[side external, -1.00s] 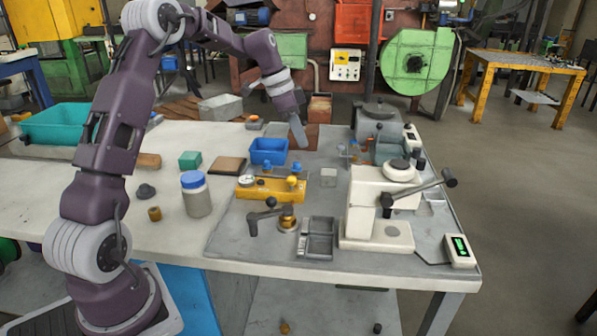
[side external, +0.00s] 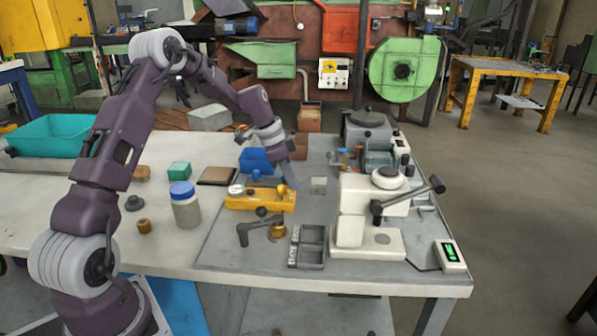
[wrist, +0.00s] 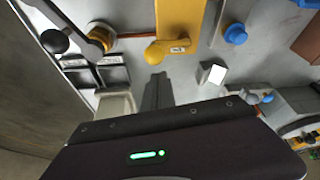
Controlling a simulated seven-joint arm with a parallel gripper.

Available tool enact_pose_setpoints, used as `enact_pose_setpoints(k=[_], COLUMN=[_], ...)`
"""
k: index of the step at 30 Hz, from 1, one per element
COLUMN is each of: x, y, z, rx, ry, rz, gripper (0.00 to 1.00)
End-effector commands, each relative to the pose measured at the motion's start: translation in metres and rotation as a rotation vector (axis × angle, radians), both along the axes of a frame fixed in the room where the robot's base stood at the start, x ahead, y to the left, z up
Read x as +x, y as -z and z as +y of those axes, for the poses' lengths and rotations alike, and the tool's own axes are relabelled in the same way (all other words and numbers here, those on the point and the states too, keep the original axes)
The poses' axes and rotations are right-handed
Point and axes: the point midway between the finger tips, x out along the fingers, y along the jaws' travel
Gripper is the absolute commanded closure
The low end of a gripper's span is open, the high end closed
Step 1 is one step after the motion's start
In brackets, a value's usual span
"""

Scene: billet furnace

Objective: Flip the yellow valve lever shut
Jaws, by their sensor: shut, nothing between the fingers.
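The yellow valve block (side external: 260,199) lies on the grey mat, with a round gauge (side external: 235,190) at its left end. In the wrist view the yellow block (wrist: 181,18) is at the top, and a yellow lever with a rounded end (wrist: 155,52) shows at its lower edge with a small label. My gripper (side external: 291,184) is low beside the block's right end and hides part of it. In the wrist view my gripper's fingers (wrist: 156,82) are shut and empty, just below the lever's rounded end. I cannot tell whether they touch it.
A dark crank handle (side external: 258,228) on a brass base stands in front of the block, beside a grey divided tray (side external: 308,248). A white press (side external: 367,215) stands to the right. A blue bin (side external: 255,160) is behind. A blue-capped jar (side external: 185,208) stands left.

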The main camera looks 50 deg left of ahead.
Motion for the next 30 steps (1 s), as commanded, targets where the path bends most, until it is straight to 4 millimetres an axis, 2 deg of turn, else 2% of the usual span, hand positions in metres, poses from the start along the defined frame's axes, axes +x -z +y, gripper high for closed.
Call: enact_pose_setpoints(k=[5, 30], x=[-0.0077, -0.0119], y=[0.0016, 0.0013], z=[0.0048, 0.0071], rx=[0.0, 0.0], ry=[0.0, 0.093], rz=[0.0, 0.0], gripper=[1.0, 1.0])
